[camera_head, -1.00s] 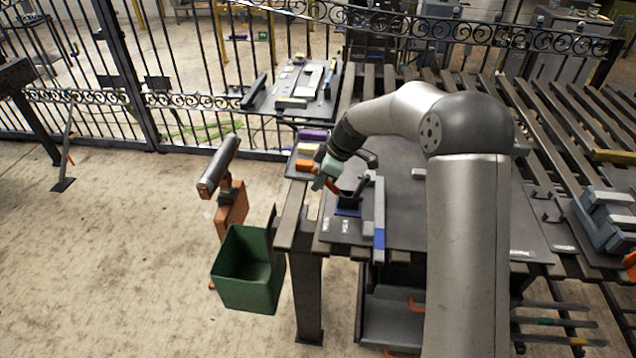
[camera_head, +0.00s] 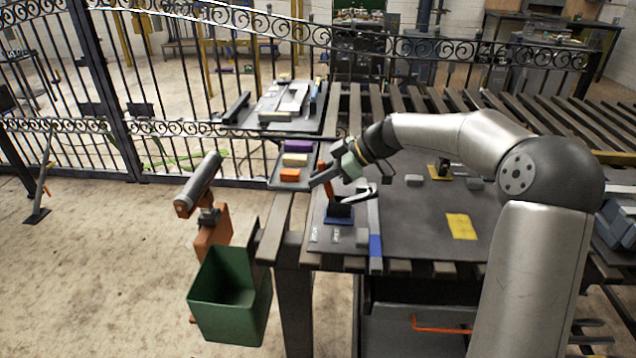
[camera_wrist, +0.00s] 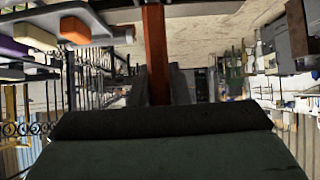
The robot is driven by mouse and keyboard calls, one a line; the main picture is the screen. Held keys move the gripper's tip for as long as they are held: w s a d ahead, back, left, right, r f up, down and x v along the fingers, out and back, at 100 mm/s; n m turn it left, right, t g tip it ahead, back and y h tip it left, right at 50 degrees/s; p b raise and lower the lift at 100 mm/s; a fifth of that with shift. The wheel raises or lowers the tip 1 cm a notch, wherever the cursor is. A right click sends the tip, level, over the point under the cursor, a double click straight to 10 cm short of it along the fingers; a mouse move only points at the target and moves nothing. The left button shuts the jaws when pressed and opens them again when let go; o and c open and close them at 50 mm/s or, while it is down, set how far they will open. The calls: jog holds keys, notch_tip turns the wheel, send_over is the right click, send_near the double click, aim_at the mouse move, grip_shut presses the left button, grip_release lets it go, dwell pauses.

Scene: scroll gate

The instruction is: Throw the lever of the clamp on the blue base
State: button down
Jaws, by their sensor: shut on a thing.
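The clamp (camera_head: 341,207) stands on a blue base (camera_head: 338,221) near the left front of the dark work table. It has a dark body and an orange lever (camera_head: 327,191), which stands roughly upright. My gripper (camera_head: 326,178) is at the lever's upper part and shut on it. In the wrist view the orange lever (camera_wrist: 156,55) runs between my two dark fingers (camera_wrist: 158,88). The blue base is not visible in the wrist view.
A second clamp on a yellow base (camera_head: 440,170) stands farther back, with a yellow plate (camera_head: 461,226) nearer. A grey bar with a blue end (camera_head: 375,245) lies right of the blue base. Coloured blocks (camera_head: 290,174) lie to the left. A green bin (camera_head: 230,300) hangs at the table's left.

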jog(key=c, duration=1.4)
grip_release()
jog(key=shift+o, duration=0.2)
jog(key=v, duration=1.7)
jog(key=shift+d+r, duration=0.15)
jog(key=shift+r, duration=0.05)
